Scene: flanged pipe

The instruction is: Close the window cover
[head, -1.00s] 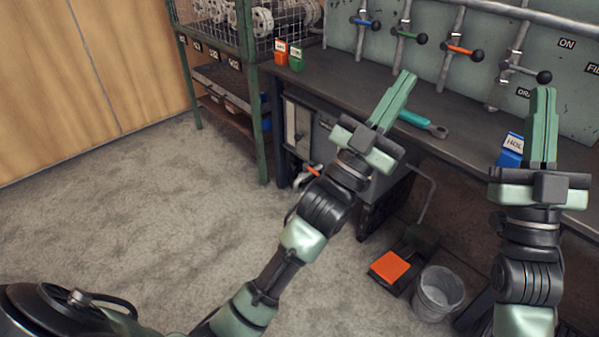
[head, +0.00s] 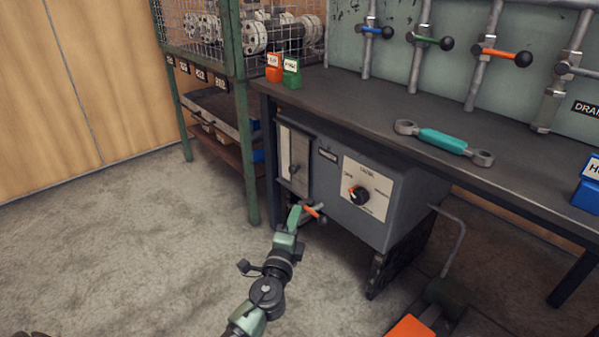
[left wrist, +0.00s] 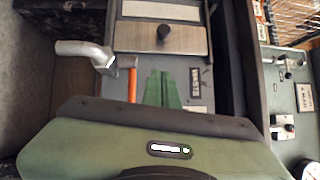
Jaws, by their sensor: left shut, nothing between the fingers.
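The window cover looks like the metal plate with a small dark knob (head: 300,150) on the front of the grey cabinet under the bench. A pale strip shows beside the plate. In the left wrist view the plate (left wrist: 135,38) and its black knob (left wrist: 163,34) lie beyond my fingertips, with the pale strip at the top. My left gripper (head: 294,213) is shut and empty, just below the cover and apart from the knob. Its closed fingers also show in the left wrist view (left wrist: 163,90). My right gripper is out of view.
An orange-handled lever (head: 313,211) sits close to my left fingers. The cabinet (head: 395,210) has a dial panel. A green rack post (head: 246,150) stands to the left. An orange pedal (head: 411,328) is on the floor.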

